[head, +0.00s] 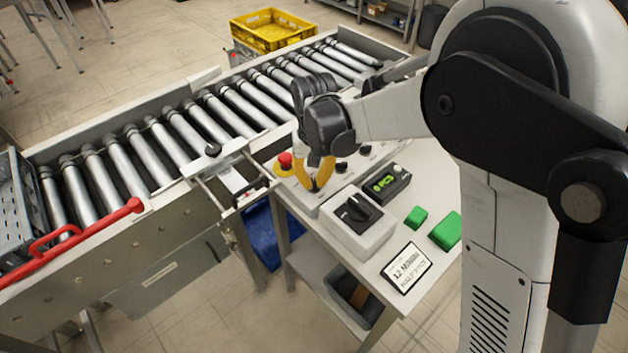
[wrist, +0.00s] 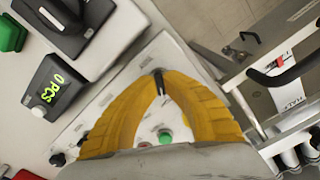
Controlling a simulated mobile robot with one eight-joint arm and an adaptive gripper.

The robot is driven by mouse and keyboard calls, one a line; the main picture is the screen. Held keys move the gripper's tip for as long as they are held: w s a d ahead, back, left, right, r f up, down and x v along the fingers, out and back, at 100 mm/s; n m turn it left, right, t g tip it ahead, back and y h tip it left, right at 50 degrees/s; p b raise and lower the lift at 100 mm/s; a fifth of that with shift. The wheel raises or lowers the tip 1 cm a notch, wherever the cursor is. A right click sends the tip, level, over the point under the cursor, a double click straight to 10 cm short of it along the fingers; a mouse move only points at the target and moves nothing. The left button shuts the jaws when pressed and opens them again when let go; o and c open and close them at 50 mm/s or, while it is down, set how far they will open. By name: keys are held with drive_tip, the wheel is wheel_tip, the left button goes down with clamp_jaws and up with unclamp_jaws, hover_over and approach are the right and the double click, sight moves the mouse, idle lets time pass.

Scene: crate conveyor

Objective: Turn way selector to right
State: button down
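The control panel (head: 328,190) lies beside the conveyor, with several small knobs and buttons on it. My gripper (head: 315,186) points down at the panel's near end, its yellow fingers close together. In the wrist view the tips of my gripper (wrist: 158,76) meet around a small dark selector knob (wrist: 158,83). The fingers hide part of the knob, and I cannot read its label or which way it points. A green button (wrist: 165,136) shows between the fingers. A red emergency stop (head: 285,160) sits just left of my gripper in the head view.
A grey box with a large black rotary switch (head: 355,212) and a counter (head: 388,184) stand right of the panel. Green blocks (head: 446,230) and a sign (head: 407,268) lie nearby. The roller conveyor (head: 190,135) runs behind, with a yellow crate (head: 272,30) beyond.

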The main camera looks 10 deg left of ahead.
sight(315, 182)
drive_tip(key=shift+m, duration=1.2)
drive_tip(key=c, duration=1.5)
unclamp_jaws()
drive_tip(key=shift+r, duration=0.1)
wheel_tip(315, 182, up, 12)
drive_tip(key=shift+d, duration=0.15)
